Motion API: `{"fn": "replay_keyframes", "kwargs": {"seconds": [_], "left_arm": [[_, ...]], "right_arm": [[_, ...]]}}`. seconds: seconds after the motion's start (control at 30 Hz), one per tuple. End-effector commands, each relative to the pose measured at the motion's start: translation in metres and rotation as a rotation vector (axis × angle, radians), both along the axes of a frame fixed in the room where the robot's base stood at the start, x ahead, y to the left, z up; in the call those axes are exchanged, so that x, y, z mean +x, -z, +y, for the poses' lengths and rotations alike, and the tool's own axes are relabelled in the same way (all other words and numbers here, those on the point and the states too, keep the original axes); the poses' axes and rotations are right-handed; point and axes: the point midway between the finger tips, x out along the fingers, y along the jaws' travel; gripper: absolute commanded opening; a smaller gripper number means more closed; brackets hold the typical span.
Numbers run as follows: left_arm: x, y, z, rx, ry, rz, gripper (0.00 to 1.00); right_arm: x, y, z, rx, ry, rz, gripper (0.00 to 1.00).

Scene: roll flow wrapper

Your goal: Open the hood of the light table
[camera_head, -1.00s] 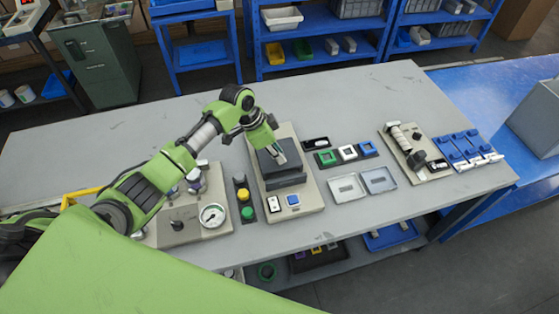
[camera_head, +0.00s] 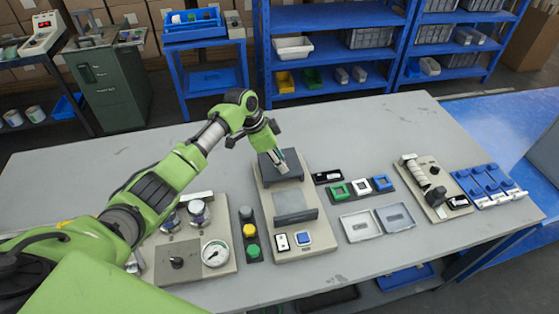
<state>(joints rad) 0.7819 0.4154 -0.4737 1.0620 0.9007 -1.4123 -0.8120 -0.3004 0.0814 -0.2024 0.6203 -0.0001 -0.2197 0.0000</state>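The light table (camera_head: 318,241) is a beige base near the middle of the work table, with a white switch and a blue button at its front. Its dark hood (camera_head: 268,168) stands toward the back of the base. In front of it a pale grey panel (camera_head: 292,203) is uncovered, with a dark low wall along its near edge. My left gripper (camera_head: 282,162) points down at the hood and appears to touch or nearly touch it. Its fingers are too small to tell whether they are open or shut. My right gripper is not in view.
Left of the light table are a yellow-green button box (camera_head: 249,230) and a gauge panel (camera_head: 214,252). To its right lie coloured square frames (camera_head: 361,187), two clear trays (camera_head: 361,225), a roller device (camera_head: 436,190) and blue clamps (camera_head: 484,184). The back of the table is clear.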

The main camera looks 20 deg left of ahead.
Motion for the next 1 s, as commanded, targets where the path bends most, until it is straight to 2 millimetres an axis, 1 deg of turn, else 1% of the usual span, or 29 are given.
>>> {"fn": "replay_keyframes", "kwargs": {"seconds": [0.03, 0.13, 0.23, 0.33, 0.43, 0.57, 0.8, 0.9, 1.0], "left_arm": [[0.000, 0.000, 0.000, -0.001, 0.000, 0.001, 0.35], [0.000, 0.000, -0.001, -0.001, 0.001, 0.002, 0.35], [-0.001, 0.001, -0.001, -0.001, 0.001, 0.003, 0.35], [-0.001, 0.000, 0.000, -0.001, 0.001, 0.003, 0.35], [-0.002, -0.007, 0.002, -0.001, 0.000, 0.001, 0.35], [-0.006, -0.026, 0.010, 0.001, 0.001, -0.002, 0.35], [-0.017, -0.075, 0.026, 0.000, 0.000, -0.002, 0.35], [-0.021, -0.090, 0.032, 0.000, 0.000, -0.002, 0.35], [-0.024, -0.102, 0.035, -0.001, 0.000, -0.001, 0.35]], "right_arm": [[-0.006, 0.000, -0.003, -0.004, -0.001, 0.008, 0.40], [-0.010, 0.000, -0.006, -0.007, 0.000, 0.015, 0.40], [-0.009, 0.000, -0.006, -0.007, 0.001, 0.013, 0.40], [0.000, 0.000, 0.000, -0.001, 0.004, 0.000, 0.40], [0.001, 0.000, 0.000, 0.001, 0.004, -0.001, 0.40], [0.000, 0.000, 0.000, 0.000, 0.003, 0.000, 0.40], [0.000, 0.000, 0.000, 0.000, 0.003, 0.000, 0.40], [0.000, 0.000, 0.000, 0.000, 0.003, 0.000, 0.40], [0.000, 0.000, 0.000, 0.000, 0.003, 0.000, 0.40]]}}
